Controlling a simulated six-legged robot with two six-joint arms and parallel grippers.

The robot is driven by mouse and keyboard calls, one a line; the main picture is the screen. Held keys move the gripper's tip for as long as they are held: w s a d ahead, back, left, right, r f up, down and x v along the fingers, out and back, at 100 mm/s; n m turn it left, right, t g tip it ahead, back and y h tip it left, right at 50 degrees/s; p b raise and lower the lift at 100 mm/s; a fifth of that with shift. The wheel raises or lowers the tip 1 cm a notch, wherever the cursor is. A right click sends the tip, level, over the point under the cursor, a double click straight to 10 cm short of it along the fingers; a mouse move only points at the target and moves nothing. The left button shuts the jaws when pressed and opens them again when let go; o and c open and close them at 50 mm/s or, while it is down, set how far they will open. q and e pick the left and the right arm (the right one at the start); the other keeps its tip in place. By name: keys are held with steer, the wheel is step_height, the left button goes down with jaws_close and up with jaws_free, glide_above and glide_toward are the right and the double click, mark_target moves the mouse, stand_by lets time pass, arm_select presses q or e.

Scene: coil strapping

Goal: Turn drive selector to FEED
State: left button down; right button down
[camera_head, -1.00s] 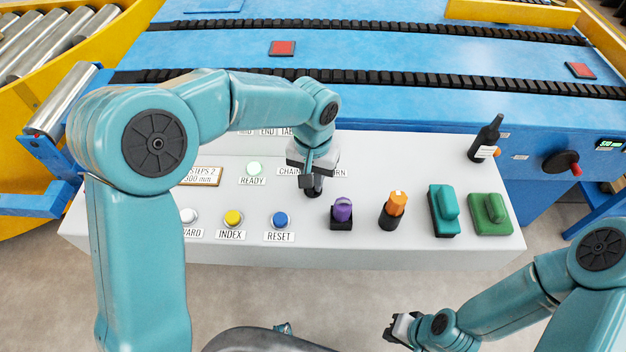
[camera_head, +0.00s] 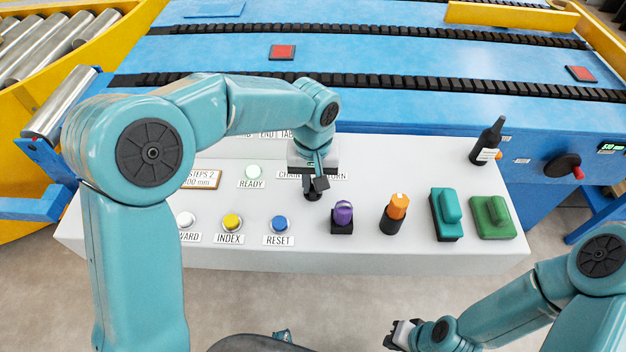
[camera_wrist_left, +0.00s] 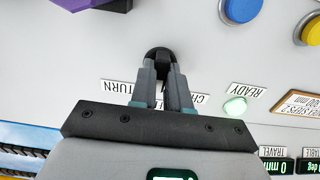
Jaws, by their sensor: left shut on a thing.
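A small black selector knob (camera_head: 313,195) stands on the grey console (camera_head: 340,250), under a label of which CHAIN and TURN parts show. My left gripper (camera_head: 316,182) comes down over it from behind. In the left wrist view my left gripper (camera_wrist_left: 160,85) has its two fingers closed on the black knob (camera_wrist_left: 159,52), one on each side. The fingers hide part of the knob and the label, so its pointing direction is not clear. No FEED marking is readable. My right gripper (camera_head: 402,333) hangs in front of the console, away from it; its jaw opening is unclear.
A purple knob (camera_head: 343,212), an orange-topped knob (camera_head: 397,206) and two green blocks (camera_head: 446,212) stand to the right. White, yellow and blue (camera_head: 280,223) buttons are to the left. A dark bottle (camera_head: 488,143) stands at the back right.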

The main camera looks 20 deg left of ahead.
arm_select(q)
steer(key=c, duration=1.1)
jaws_free()
step_height(320, 180, up, 16)
steer(key=p, duration=0.2)
steer(key=shift+r, duration=0.25)
